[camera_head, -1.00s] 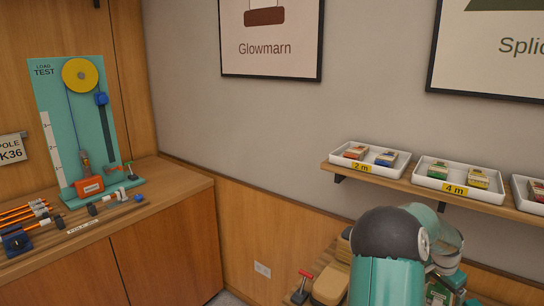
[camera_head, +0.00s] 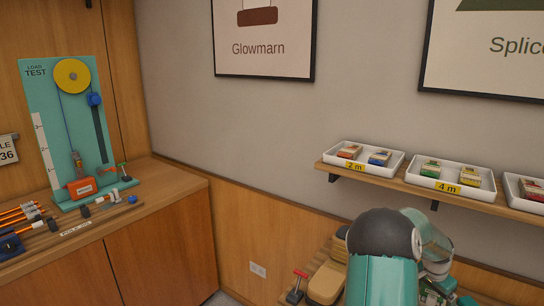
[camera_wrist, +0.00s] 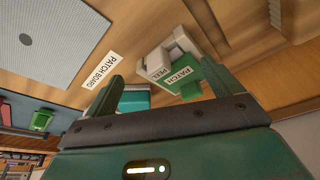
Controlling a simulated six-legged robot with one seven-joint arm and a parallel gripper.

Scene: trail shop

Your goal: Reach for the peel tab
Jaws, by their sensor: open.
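In the wrist view, a small grey-white block has a pale part marked PEEL (camera_wrist: 158,72) and a green part marked PATCH (camera_wrist: 184,80). It sits on a wooden board. No separate tab edge can be made out at this size. My gripper (camera_wrist: 161,72) is open, and its two green fingers frame the block in the picture, one to its left and one to its right. The gap to the block cannot be judged. Nothing shows held. In the head view, my arm hides most of the bench at the lower right.
A PATCH BOARD label (camera_wrist: 101,70) and a grey mesh panel (camera_wrist: 45,45) lie left of the block. A green-tabbed item (camera_wrist: 41,120) is at far left. In the head view, a shelf (camera_head: 400,184) with white trays runs above the bench; the load test stand (camera_head: 40,100) is at left.

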